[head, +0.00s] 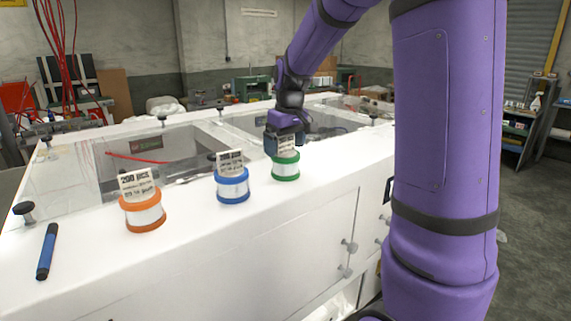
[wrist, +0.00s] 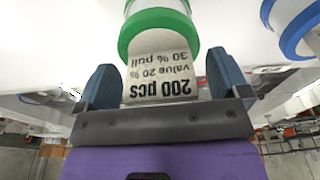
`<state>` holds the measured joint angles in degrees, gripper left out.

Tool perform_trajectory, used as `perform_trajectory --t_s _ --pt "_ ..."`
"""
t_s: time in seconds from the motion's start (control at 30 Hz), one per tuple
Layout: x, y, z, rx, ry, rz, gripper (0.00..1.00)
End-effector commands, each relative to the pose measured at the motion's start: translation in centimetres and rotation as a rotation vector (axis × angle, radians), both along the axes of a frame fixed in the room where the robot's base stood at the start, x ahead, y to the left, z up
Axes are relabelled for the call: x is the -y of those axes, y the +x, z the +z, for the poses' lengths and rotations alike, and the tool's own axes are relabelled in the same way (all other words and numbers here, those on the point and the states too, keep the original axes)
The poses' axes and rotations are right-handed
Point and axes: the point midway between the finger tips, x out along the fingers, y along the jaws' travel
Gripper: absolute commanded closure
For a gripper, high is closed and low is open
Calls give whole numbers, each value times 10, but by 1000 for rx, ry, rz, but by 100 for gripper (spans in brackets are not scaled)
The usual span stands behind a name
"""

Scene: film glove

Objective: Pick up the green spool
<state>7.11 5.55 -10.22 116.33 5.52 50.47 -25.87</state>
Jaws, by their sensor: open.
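The green spool (head: 286,170), white with green rims and a printed paper label standing up from it, sits upright on the white bench top, rightmost of three spools. My gripper (head: 285,141) is just above and behind it, partly over the label. In the wrist view the green spool (wrist: 160,32) lies ahead of my gripper (wrist: 160,68). The two blue fingers are spread wide, one on each side of the label, with the spool's body beyond the fingertips. I cannot tell whether a finger touches the label.
The blue spool (head: 232,187) stands left of the green one, and also shows in the wrist view (wrist: 292,25). The orange spool (head: 142,212) and a blue marker (head: 47,251) are further left. Black knobs (head: 25,210) and clear-covered openings (head: 165,155) lie behind. The front strip of bench is clear.

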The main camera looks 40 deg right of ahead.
Motion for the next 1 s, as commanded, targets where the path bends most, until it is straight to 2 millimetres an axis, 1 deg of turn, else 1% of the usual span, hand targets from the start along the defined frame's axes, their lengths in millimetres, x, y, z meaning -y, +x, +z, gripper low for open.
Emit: perform_trajectory --t_s 0.23,0.27,0.3,0.37,0.4,0.47,0.5,0.53,0.57,0.87,1.0 --pt "0 0 -2 1 0 0 6" --pt "0 0 -2 1 0 0 11" --pt "0 0 -2 1 0 0 20" --pt "0 0 -1 1 0 0 34" --pt "0 0 -1 1 0 0 43" --pt "0 0 -1 1 0 0 57" --pt "0 0 -1 1 0 0 66" --pt "0 0 -1 1 0 0 73" --pt "0 0 -1 1 0 0 78" --pt "0 1 1 2 0 0 78" --pt "0 1 8 3 -1 0 78"
